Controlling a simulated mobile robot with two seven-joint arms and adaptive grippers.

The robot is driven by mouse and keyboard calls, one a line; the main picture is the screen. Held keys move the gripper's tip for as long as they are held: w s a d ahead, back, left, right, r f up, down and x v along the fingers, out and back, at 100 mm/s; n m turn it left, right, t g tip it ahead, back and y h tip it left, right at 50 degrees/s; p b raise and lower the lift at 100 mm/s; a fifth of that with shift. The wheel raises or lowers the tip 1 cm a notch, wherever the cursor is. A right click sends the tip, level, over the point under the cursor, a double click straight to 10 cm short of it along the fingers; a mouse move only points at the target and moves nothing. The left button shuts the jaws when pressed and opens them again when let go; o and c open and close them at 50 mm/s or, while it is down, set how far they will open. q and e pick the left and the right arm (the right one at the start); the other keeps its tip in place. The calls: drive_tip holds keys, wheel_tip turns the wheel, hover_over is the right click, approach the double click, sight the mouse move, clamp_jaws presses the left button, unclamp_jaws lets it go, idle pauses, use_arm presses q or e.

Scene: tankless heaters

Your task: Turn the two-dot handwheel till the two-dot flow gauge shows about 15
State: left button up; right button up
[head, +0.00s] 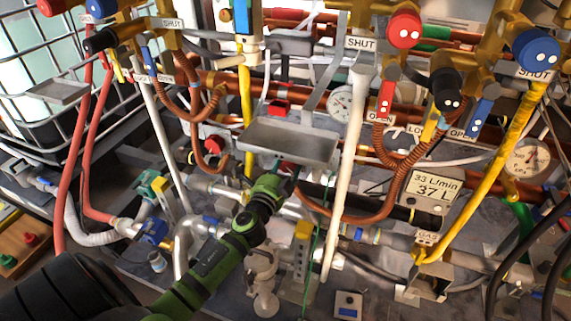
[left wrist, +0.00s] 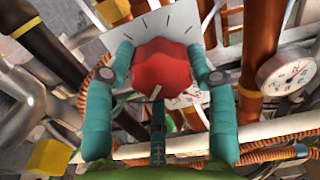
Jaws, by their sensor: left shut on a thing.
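In the left wrist view, my left gripper (left wrist: 162,62) is shut on a red handwheel (left wrist: 165,68), with one teal finger on each side. A white plate with black tick marks (left wrist: 188,22) lies behind the wheel. No dots can be made out on the wheel. My right gripper is not in view.
Round dial gauges (head: 341,103) (head: 528,159) sit among the pipes. A white pipe (head: 346,170) and a yellow pipe (head: 484,185) stand right of my arm.

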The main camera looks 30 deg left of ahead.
use_arm(q)
drive_tip(key=shift+a+m, duration=0.35)
drive_tip(key=shift+m, duration=0.45)
drive_tip(key=shift+r+m+p, duration=0.15)
drive_tip(key=shift+m+p, duration=0.25)
drive_tip(key=shift+m, duration=1.1)
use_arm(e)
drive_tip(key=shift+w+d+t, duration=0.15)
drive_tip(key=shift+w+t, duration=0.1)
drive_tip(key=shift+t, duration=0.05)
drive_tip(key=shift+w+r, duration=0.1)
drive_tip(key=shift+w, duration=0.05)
use_arm(q)
drive_tip(key=shift+r, duration=0.1)
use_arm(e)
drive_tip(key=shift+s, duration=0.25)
use_arm(q)
drive_tip(key=o, duration=1.1)
drive_tip(key=shift+o, duration=0.2)
drive_tip(key=shift+d, duration=0.1)
